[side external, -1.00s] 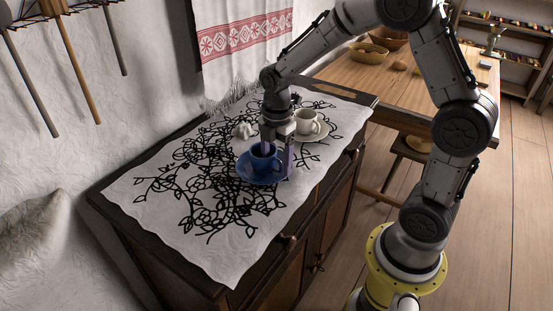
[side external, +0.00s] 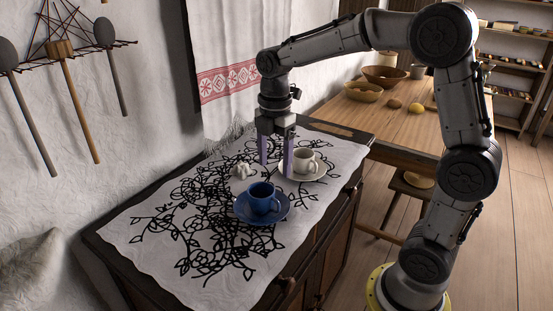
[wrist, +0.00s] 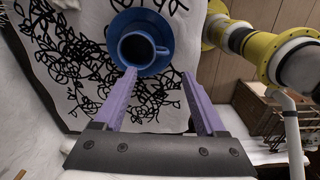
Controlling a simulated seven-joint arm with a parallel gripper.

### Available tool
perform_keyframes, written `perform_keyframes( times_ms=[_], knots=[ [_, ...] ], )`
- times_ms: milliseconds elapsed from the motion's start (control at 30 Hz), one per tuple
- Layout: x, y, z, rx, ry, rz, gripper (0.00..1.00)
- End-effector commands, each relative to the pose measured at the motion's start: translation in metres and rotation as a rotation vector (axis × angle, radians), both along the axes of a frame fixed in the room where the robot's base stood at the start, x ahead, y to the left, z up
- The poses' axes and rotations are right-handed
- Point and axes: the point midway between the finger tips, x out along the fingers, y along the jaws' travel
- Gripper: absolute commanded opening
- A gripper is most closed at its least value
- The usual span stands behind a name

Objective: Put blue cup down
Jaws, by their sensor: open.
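The blue cup (side external: 263,197) stands upright on a blue saucer (side external: 243,211) on the cloth-covered cabinet. In the wrist view the cup (wrist: 137,47) holds dark liquid and sits on its saucer (wrist: 158,27), beyond my fingertips. My gripper (side external: 276,168) is open and empty, above and behind the cup and apart from it. Its two purple fingers are spread in the wrist view (wrist: 159,72). From the side, the right finger overlaps part of the white cup and saucer.
A white cup (side external: 305,160) on a white saucer (side external: 319,174) stands behind the blue one. A small white object (side external: 243,170) lies to the left. The patterned cloth (side external: 150,225) has free room at the front left. A wooden table (side external: 400,112) with bowls stands behind.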

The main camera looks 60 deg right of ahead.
Motion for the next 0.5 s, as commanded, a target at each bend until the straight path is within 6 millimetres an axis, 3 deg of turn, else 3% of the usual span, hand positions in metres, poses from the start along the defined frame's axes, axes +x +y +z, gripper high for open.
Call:
perform_keyframes(
  times_ms=[167,333,500],
  knots=[
    [-0.015,0.005,0.016,-0.001,-0.038,-0.101,0.73],
    [-0.062,0.017,0.039,0.026,-0.152,-0.430,0.73],
    [-0.118,0.029,0.047,0.117,-0.275,-0.828,0.73]
  ],
)
